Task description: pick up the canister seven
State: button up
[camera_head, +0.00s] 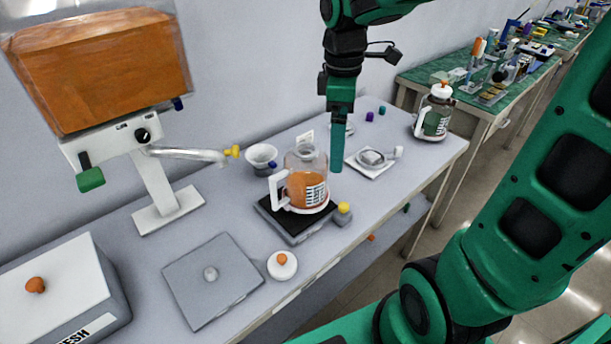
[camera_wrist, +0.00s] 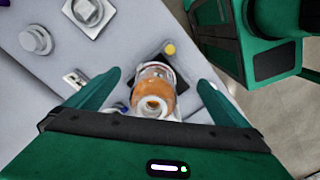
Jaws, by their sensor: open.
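A clear canister with orange contents, a white handle and a printed label (camera_head: 305,188) stands upright on a black-topped scale (camera_head: 298,226) near the middle of the table. I cannot read its number. In the wrist view the canister (camera_wrist: 154,92) shows from above, open at the top, between my fingers. My gripper (camera_head: 338,160) is above and just right of the canister in the head view, its fingers pointing down. In the wrist view my gripper (camera_wrist: 160,88) is open, with nothing held. A second canister (camera_head: 436,112), with dark contents and a white lid, stands at the table's far right end.
A dispenser with an orange-filled tank (camera_head: 105,70) stands at left, its spout reaching toward the scale. A small dish on a white pad (camera_head: 372,160) is to the right.

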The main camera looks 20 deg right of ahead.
aim_at(304, 152)
jog(key=w+a+n, duration=0.1)
jog(key=a, duration=0.1)
jog(key=w+a+n, duration=0.1)
jog(key=a+n, duration=0.1)
jog(key=w+a+n, duration=0.1)
jog(key=w+n, duration=0.1)
jog(key=shift+a+r, duration=0.15)
jog(key=shift+a, duration=0.25)
jog(key=shift+w+a+f+n, duration=0.1)
jog(key=shift+a+f+n, duration=0.1)
jog(key=shift+a+n, duration=0.1)
notch_tip(304, 152, down, 5)
jog(key=shift+w+d+f, duration=0.1)
jog(key=shift+d+f, duration=0.05)
jog(key=shift+f, duration=1.2)
jog(key=shift+w+d+f, duration=0.1)
jog(key=shift+f, duration=1.25)
